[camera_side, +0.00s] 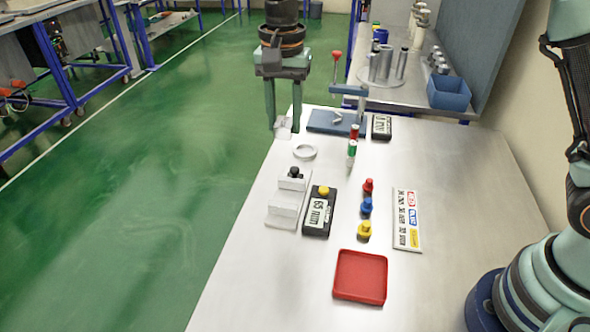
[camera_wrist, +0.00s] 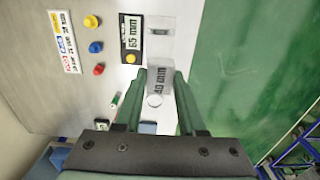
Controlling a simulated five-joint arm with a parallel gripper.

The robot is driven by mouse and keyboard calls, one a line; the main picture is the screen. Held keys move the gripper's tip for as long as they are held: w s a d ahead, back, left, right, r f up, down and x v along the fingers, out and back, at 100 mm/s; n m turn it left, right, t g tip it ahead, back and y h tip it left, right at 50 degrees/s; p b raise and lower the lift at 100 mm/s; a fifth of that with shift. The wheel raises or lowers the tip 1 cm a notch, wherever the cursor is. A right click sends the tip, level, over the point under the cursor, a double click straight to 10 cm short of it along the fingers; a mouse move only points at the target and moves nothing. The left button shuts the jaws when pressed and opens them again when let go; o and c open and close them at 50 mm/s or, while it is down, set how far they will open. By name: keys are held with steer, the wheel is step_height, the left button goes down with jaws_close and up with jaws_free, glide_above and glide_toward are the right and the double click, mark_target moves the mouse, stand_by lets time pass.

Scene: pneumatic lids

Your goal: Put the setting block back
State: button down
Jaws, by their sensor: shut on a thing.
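My gripper (camera_side: 283,129) hangs at the far left edge of the table, shut on a pale grey setting block (camera_side: 283,123). In the wrist view, my gripper's fingertips (camera_wrist: 161,74) hold the block (camera_wrist: 160,80) between them, and its face seems to read 40 mm. In the side view the block is small and partly covered by the fingers. A white stand (camera_side: 284,208) with a black knob is nearer the camera. Beside it lies a black display (camera_side: 318,218) reading 65 mm, with a yellow knob. Whether the block touches anything below is unclear.
Red (camera_side: 368,185), blue (camera_side: 366,206) and yellow (camera_side: 364,231) pegs line up by a label board (camera_side: 407,220). A red tray (camera_side: 360,276) is in front.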

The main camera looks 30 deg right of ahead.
steer(key=shift+s+a+r, duration=0.15)
steer(key=shift+a+r, duration=0.1)
steer(key=shift+r, duration=0.15)
glide_above(271, 265)
steer(key=f, duration=0.1)
step_height(271, 265, down, 15)
steer(key=shift+d+r, duration=0.1)
steer(key=shift+r, duration=0.05)
steer(key=shift+f, duration=2.5)
steer(key=c, duration=0.5)
jaws_free()
steer(key=shift+f, duration=0.15)
